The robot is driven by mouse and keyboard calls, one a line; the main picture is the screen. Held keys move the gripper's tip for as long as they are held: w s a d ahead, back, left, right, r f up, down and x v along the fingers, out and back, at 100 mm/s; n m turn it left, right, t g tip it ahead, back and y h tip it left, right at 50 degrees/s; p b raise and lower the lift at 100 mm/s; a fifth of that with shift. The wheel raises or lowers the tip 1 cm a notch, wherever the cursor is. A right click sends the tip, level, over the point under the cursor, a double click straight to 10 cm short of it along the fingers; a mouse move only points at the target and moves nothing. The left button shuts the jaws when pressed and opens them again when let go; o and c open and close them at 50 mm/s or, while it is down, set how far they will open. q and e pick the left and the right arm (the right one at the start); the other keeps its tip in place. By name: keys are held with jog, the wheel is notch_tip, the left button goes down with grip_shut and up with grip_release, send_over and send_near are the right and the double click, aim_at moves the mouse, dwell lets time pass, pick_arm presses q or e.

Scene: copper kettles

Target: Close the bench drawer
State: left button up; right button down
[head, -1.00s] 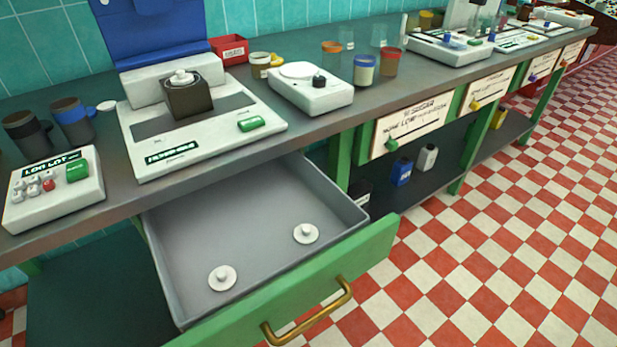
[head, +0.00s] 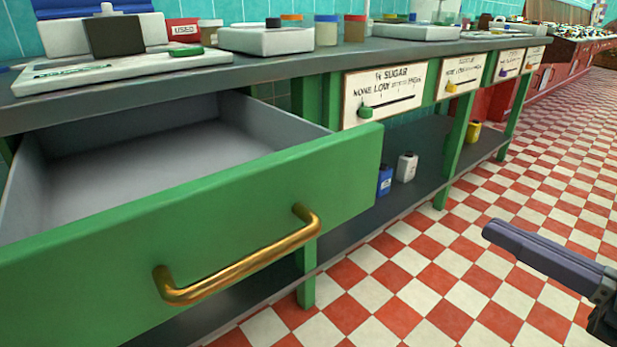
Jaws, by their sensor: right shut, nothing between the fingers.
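The bench drawer stands open, pulled out from under the grey worktop. Its green front (head: 330,190) faces me at the lower left, with a brass bar handle (head: 240,262) across it. The grey inside (head: 150,160) shows over the front's top edge; the part of its floor close behind the front is hidden. My right gripper (head: 497,233) comes in from the right edge, its dark fingers shut and empty. In the picture it is well to the right of the drawer front and handle, apart from both, over the checkered floor. My left gripper is not in view.
The worktop (head: 270,66) carries scales, jars and a red box (head: 184,31). Green legs (head: 457,150) and a low shelf with a blue bottle (head: 385,180) and a white bottle (head: 406,167) lie right of the drawer. The red-and-white floor (head: 440,270) in front is clear.

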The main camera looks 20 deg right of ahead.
aim_at(377, 171)
jog(key=x, duration=1.2)
jog(key=shift+w+a+b, duration=0.25)
jog(key=shift+a+b, duration=0.05)
jog(key=shift+b, duration=0.05)
jog(key=shift+w+a, duration=0.2)
jog(key=shift+w, duration=0.4)
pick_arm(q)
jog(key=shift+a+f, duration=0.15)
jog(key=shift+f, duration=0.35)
